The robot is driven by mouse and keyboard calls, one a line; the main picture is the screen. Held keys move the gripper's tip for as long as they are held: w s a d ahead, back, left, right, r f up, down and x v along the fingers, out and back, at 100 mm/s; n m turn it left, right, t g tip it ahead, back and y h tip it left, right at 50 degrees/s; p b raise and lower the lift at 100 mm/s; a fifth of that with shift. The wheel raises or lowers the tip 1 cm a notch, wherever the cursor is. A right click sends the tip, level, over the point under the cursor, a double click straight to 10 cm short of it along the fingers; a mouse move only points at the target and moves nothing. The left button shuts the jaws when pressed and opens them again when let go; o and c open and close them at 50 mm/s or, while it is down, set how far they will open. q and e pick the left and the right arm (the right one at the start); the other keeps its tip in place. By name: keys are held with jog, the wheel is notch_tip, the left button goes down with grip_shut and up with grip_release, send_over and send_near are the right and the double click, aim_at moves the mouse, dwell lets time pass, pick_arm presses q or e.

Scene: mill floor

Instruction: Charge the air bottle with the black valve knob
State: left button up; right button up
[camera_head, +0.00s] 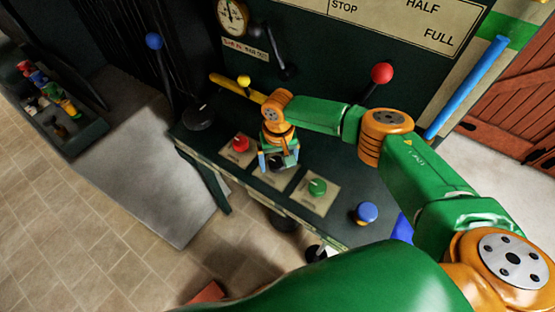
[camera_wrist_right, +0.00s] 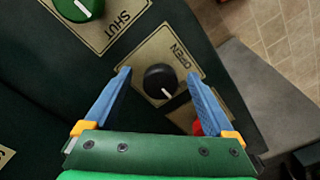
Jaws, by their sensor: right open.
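The black valve knob (camera_wrist_right: 160,80) with a white pointer line sits on a tan plate (camera_wrist_right: 150,50) marked OPEN in the right wrist view. My right gripper (camera_wrist_right: 158,74) is open, its two blue fingers on either side of the knob in that view, with gaps to both. Contact or height above the plate cannot be told. In the head view the right gripper (camera_head: 279,160) is over the bench between the red knob (camera_head: 240,144) and the green knob (camera_head: 317,187), and hides most of the black knob. My left gripper is not in view. I cannot identify the air bottle.
A dial gauge (camera_head: 232,16) is on the dark panel behind. A red-ball lever (camera_head: 382,73), a blue-ball lever (camera_head: 153,41), a yellow lever (camera_head: 238,88) and a blue knob (camera_head: 367,212) stand around. The green knob's plate reads SHUT in the wrist view (camera_wrist_right: 120,22).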

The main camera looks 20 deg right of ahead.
jog(key=shift+w+f, duration=0.65)
jog(key=shift+w, duration=0.25)
jog(key=shift+c, duration=0.4)
jog(key=c, duration=0.3)
jog(key=shift+s+r, duration=0.15)
jog(key=shift+s, duration=0.05)
jog(key=c, duration=1)
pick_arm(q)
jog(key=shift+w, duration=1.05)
